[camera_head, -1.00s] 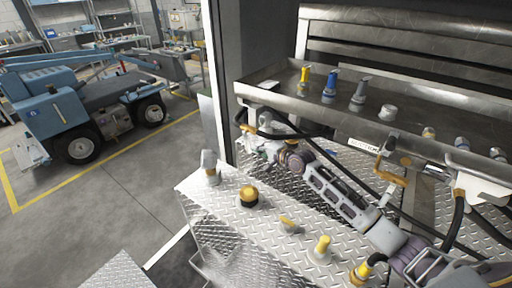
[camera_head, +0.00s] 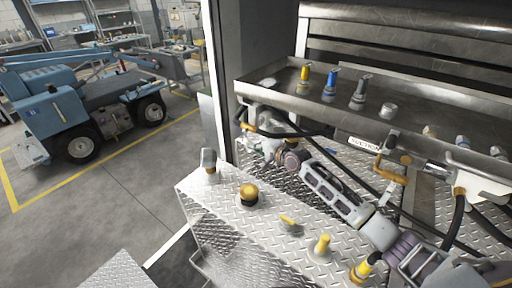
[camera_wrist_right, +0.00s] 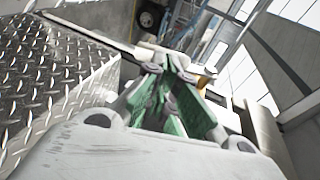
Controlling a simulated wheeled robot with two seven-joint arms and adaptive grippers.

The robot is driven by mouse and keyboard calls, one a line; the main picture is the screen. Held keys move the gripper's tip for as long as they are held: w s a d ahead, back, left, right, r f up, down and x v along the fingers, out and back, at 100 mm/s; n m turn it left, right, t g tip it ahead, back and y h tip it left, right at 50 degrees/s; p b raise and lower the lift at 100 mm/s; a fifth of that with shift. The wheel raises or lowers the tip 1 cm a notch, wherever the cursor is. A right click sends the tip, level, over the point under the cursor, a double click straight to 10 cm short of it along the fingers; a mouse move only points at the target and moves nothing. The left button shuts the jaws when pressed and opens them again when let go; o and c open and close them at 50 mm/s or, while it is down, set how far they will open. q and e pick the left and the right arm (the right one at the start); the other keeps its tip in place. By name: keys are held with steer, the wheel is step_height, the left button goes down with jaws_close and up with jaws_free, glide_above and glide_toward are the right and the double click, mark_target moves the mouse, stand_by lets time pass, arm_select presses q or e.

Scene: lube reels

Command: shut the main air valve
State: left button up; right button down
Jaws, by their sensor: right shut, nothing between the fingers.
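In the head view, a small yellow-orange handle (camera_head: 249,127) sits on piping under the left end of the steel tray. A larger orange lever (camera_head: 392,172) hangs below the tray's front edge to the right. I cannot tell from these frames which one is the main air valve. My right gripper (camera_head: 264,150) is just below and right of the small handle, partly lost among hoses; contact cannot be told. In the right wrist view, its green-padded fingers (camera_wrist_right: 178,85) are closed together with nothing between them. My left gripper is not in view.
The steel tray (camera_head: 440,105) carries yellow, blue and grey fittings. Black hoses (camera_head: 300,133) run close to my right arm. Below is a tread-plate ledge (camera_head: 222,190) with a yellow-topped knob (camera_head: 249,193) and other fittings. A blue vehicle (camera_head: 60,110) stands on open floor at left.

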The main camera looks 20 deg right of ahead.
arm_select(q)
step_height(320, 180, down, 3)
steer(key=shift+b, duration=1.25)
arm_select(e)
steer(key=shift+w+a+f+t+y, duration=0.3)
steer(key=shift+w+a+f+y, duration=0.15)
steer(key=shift+w+f, duration=0.3)
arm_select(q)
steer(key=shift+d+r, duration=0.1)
arm_select(e)
steer(key=shift+s+f, duration=0.1)
steer(key=shift+s, duration=0.1)
